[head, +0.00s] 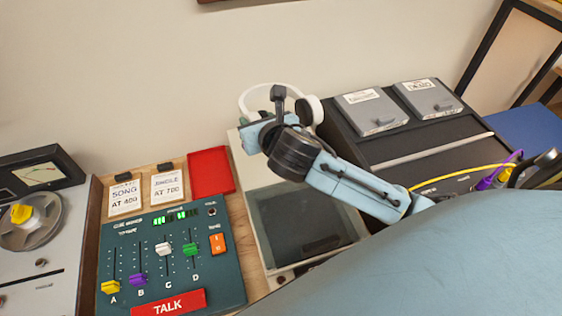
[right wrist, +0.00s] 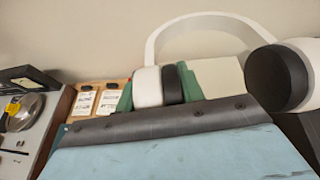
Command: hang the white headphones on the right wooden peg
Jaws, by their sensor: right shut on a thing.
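The white headphones (head: 304,110) are at my right gripper (head: 264,124) in the head view, above the back of the desk. My right gripper is shut on the headphones, though its fingertips are partly hidden by the wrist. In the right wrist view the headphones (right wrist: 148,87) show a white band arching up and two ear cups with dark pads, the right one larger and closer. No wooden peg shows in either view. My left gripper is not in view.
A teal mixing panel (head: 125,255) with coloured sliders stands at lower left, beside a tape machine (head: 35,225). A red pad (head: 210,172) lies behind the panel. Two grey boxes (head: 372,112) (head: 428,98) stand on black equipment at right.

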